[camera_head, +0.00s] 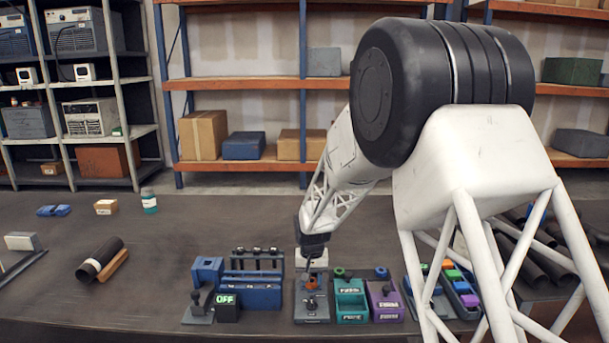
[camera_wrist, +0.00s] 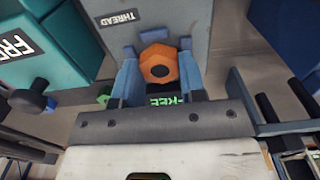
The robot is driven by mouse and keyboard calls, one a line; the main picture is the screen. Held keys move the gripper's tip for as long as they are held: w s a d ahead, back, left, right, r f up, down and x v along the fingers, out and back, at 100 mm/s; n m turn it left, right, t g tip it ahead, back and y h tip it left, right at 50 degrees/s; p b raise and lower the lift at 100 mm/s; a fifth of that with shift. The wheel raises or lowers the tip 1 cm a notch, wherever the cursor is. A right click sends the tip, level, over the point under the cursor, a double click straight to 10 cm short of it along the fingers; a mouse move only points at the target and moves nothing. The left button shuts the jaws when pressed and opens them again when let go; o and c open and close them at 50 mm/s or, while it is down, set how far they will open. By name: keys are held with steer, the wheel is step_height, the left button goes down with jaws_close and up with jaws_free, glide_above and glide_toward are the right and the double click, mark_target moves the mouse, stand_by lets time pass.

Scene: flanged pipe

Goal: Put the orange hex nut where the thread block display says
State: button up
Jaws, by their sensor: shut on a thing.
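The orange hex nut (camera_wrist: 158,64) is between the two blue fingers of my gripper (camera_wrist: 160,72) in the wrist view, and the jaws are shut on it. In the head view the nut (camera_head: 311,283) shows as a small orange spot under my gripper (camera_head: 313,262). The grey thread block (camera_wrist: 180,22), labelled THREAD, lies beneath the nut; the block also shows in the head view (camera_head: 312,312). I cannot tell whether the nut touches it. A small display (camera_wrist: 165,101) with green letters, apparently FREE, is partly hidden behind my gripper.
A teal block (camera_head: 351,300) and a purple block (camera_head: 385,301) stand close to the right. A blue rack (camera_head: 250,292) with a green OFF display (camera_head: 226,300) stands to the left. A dark pipe (camera_head: 99,259) lies farther left, with bare table between.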

mark_target(312, 280)
steer(key=shift+r, duration=0.15)
steer(key=shift+c, duration=0.3)
steer(key=shift+r, duration=1.35)
steer(key=s+d+r+m, duration=0.4)
steer(key=s+d+m, duration=0.2)
steer(key=s+d, duration=0.4)
steer(key=shift+s+d+r, duration=0.15)
steer(key=shift+s+d, duration=0.1)
steer(key=shift+d, duration=0.25)
steer(key=shift+f, duration=0.25)
stand_by(0.5)
steer(key=shift+f, duration=1.8)
